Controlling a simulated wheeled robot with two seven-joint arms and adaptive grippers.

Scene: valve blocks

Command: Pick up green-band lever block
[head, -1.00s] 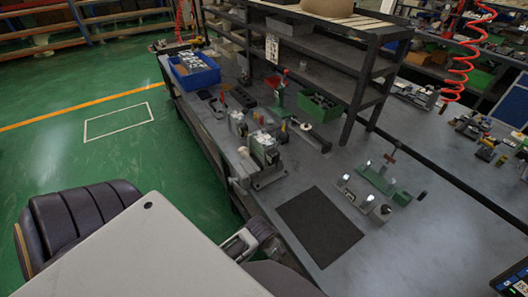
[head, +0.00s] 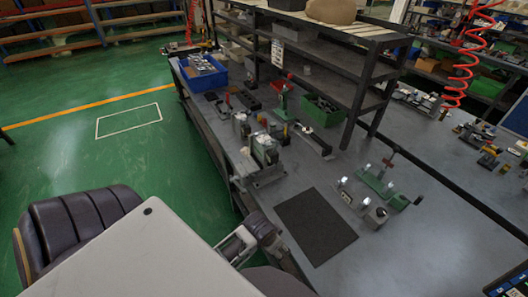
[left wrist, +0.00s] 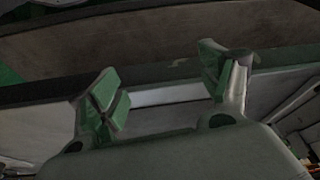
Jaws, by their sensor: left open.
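Several valve blocks stand on the grey workbench (head: 415,245) in the head view. A grey block with green parts (head: 264,152) stands near the bench's left edge, with a smaller grey block (head: 241,125) behind it. A green stand with a red-topped lever (head: 283,95) is farther back. A green fixture with an upright lever (head: 378,183) lies right of the black mat. Bands are too small to tell which is the green-band lever block. My left gripper (left wrist: 166,90) is open in the left wrist view, with nothing between its green-padded fingers. My right gripper is not seen.
A black mat (head: 315,226) lies bare at the bench's front. A blue bin (head: 203,74) and a green bin (head: 321,111) stand toward the back. A dark shelf rack (head: 330,62) rises behind the blocks.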

